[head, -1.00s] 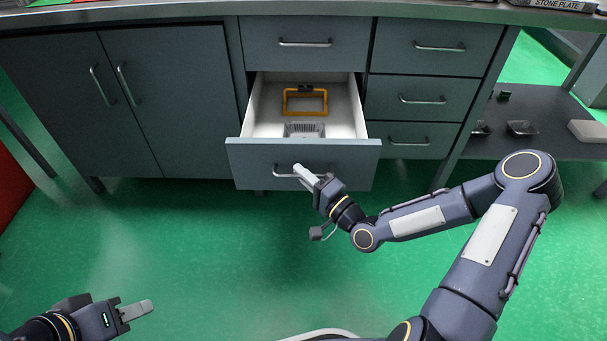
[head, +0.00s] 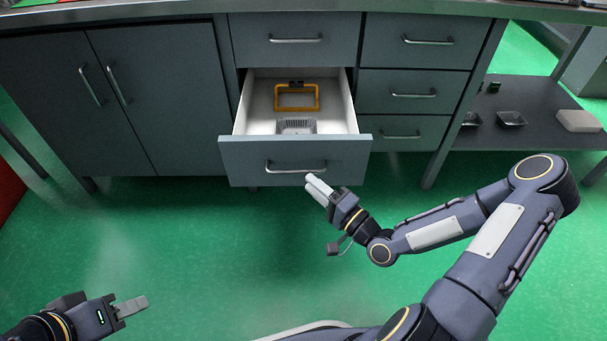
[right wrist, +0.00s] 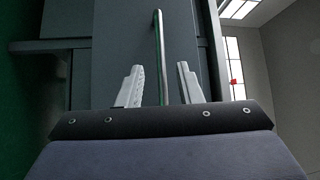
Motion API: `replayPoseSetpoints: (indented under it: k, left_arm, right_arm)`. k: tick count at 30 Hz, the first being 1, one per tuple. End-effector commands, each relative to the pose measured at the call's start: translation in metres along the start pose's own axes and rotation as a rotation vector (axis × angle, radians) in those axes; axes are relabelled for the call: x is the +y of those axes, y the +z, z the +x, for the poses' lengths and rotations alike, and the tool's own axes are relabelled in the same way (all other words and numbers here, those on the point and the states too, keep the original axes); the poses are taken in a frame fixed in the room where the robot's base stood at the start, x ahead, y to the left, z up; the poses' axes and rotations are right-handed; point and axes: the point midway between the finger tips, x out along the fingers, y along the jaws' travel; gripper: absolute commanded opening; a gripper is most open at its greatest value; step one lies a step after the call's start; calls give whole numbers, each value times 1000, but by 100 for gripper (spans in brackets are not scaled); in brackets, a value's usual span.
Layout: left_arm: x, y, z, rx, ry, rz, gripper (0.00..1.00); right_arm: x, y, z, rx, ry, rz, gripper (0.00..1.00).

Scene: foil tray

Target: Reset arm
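My right gripper (head: 318,188) is in front of the open drawer (head: 232,150), just below and right of its handle (head: 296,167). In the right wrist view its two fingers (right wrist: 158,85) stand apart with nothing between the tips; the handle (right wrist: 158,50) shows beyond them, lined up with the gap. My left gripper (head: 132,307) is low at the left, over the floor and far from the cabinet. Its fingers overlap in this view, so their opening cannot be told.
The drawer holds a yellow frame (head: 297,108) and a small foil tray (head: 296,126). Closed drawers (head: 415,92) and a double-door cupboard (head: 110,100) flank it. A shelf at right carries a metal tray (head: 512,119) and a pale block (head: 579,121). The green floor is clear.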

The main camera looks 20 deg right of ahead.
Motion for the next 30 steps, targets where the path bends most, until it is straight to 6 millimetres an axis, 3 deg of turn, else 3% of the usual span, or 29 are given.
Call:
replayPoseSetpoints:
  k: [6,22,26,30]
  left_arm:
    - [1,-1,-2,0,0,0,36]
    - [1,-1,-2,0,0,0,36]
    - [1,-1,-2,0,0,0,36]
    - [1,-1,-2,0,0,0,36]
  right_arm:
    - [0,0,-14,0,0,1,32]
    - [2,2,-12,-16,24,-22,32]
    - [14,7,-11,-103,178,-161,32]
    - [28,0,-22,-232,471,-420,32]
